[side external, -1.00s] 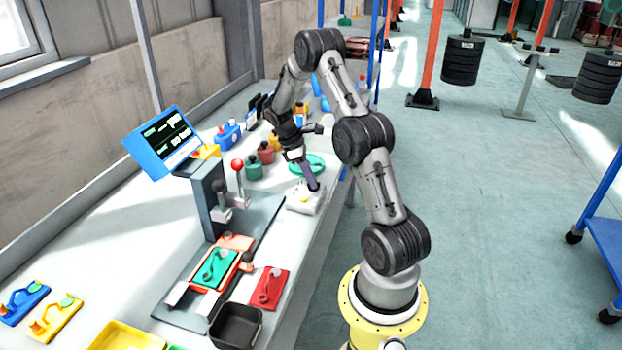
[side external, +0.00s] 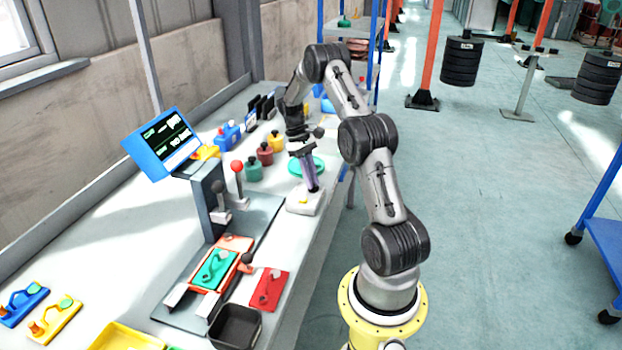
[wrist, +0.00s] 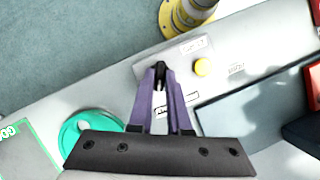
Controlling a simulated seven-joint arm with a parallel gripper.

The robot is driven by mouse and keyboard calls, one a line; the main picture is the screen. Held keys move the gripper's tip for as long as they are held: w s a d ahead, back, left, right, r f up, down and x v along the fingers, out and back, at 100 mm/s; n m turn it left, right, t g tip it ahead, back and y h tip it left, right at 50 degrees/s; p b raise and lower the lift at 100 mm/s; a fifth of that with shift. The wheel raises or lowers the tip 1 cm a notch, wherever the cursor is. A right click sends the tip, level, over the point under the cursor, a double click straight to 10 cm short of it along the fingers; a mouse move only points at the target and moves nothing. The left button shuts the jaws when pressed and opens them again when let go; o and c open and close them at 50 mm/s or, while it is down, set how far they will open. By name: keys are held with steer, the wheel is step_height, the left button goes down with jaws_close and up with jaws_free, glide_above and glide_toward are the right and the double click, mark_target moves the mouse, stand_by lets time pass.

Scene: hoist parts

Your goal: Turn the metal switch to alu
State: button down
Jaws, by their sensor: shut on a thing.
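The switch box (side external: 300,205) is a light grey block near the right edge of the bench. My gripper (side external: 314,187) reaches down onto the box with purple fingers. In the wrist view its fingertips (wrist: 160,72) are closed around a small dark switch knob (wrist: 160,66) on the box. The fingers hide most of the knob, so its exact setting cannot be told.
A green ring (side external: 306,165) lies just behind the box and also shows in the wrist view (wrist: 85,135). A lever stand with a red ball (side external: 237,166), a blue-framed screen (side external: 165,142) and colored weights (side external: 265,153) stand to the left. A black tray (side external: 235,327) is nearer.

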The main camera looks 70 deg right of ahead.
steer(key=shift+w+m, duration=0.1)
steer(key=shift+m, duration=0.2)
steer(key=c, duration=0.9)
jaws_free()
steer(key=shift+o, duration=0.2)
steer(key=v, duration=1.4)
